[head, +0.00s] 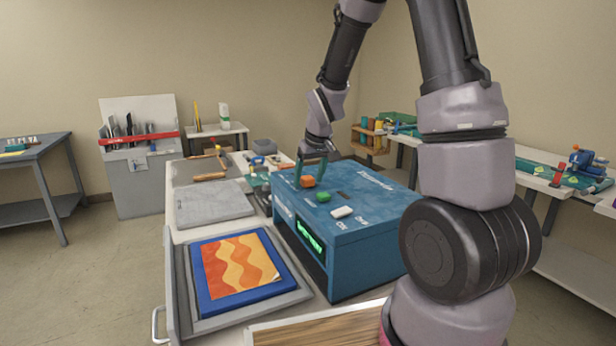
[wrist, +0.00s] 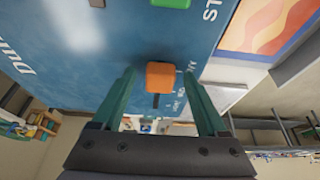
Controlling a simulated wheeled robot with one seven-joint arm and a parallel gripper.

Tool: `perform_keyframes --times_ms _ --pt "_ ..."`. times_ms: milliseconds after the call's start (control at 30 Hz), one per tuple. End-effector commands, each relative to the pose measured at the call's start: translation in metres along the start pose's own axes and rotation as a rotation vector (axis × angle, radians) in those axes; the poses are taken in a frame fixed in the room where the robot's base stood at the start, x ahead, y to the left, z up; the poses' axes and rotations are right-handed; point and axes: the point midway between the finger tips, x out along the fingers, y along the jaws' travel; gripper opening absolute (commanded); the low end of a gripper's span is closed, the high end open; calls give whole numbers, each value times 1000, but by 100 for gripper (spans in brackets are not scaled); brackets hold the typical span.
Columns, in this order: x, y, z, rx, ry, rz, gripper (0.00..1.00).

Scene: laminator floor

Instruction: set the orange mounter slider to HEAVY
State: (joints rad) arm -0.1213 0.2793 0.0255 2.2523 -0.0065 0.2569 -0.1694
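The orange slider knob (head: 307,181) sits on the top face of the blue machine (head: 365,240), near its far left edge. In the wrist view the orange knob (wrist: 160,76) stands at one end of a short dark slot, with white lettering beside it too small to read surely. My gripper (head: 316,176) is above that edge of the machine, fingers pointing down. In the wrist view its two green fingers (wrist: 160,80) are spread on either side of the knob, with gaps between them and it. Whether the fingertips reach knob height is unclear.
A green control (head: 323,198) and a white control (head: 341,212) are on the same top face, nearer the camera. A tray with an orange patterned picture (head: 238,266) lies left of the machine. A grey slab (head: 214,204) lies behind it.

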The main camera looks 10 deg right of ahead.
Motion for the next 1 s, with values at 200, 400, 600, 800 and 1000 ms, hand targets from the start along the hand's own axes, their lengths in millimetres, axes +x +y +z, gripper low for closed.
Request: perform_keyframes --times_ms 200,400,600,800,1000 --pt "0 0 -1 -1 2 0 75" --pt "-15 0 -3 0 7 0 75" --pt "-54 0 -2 0 9 1 75" --pt "-90 0 -1 1 6 0 75" --pt "-106 0 0 -1 2 0 75"
